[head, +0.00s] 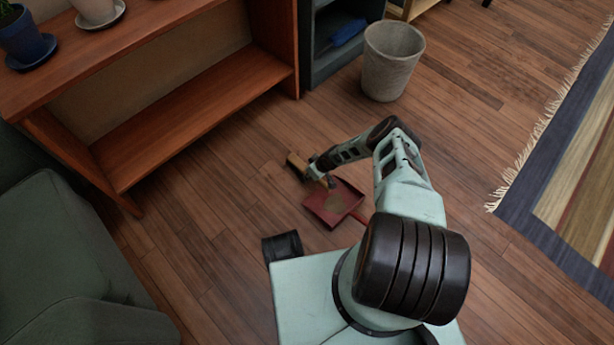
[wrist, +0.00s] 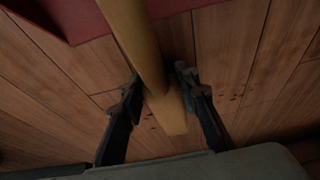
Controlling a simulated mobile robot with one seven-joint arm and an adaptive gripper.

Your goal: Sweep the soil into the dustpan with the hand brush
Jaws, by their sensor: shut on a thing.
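My gripper (head: 318,174) is low over the floor beside the dustpan. In the wrist view my gripper (wrist: 157,82) is shut on the pale wooden handle of the hand brush (wrist: 138,42). A few dark soil crumbs (wrist: 232,98) lie on the floor right of the handle.
A wooden shelf unit (head: 185,125) stands at upper left, a green armchair (head: 65,260) at lower left. A grey bin (head: 391,62) stands at the back beside a dark cabinet (head: 335,50). A fringed rug (head: 560,180) lies at right. Floor between bin and dustpan is clear.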

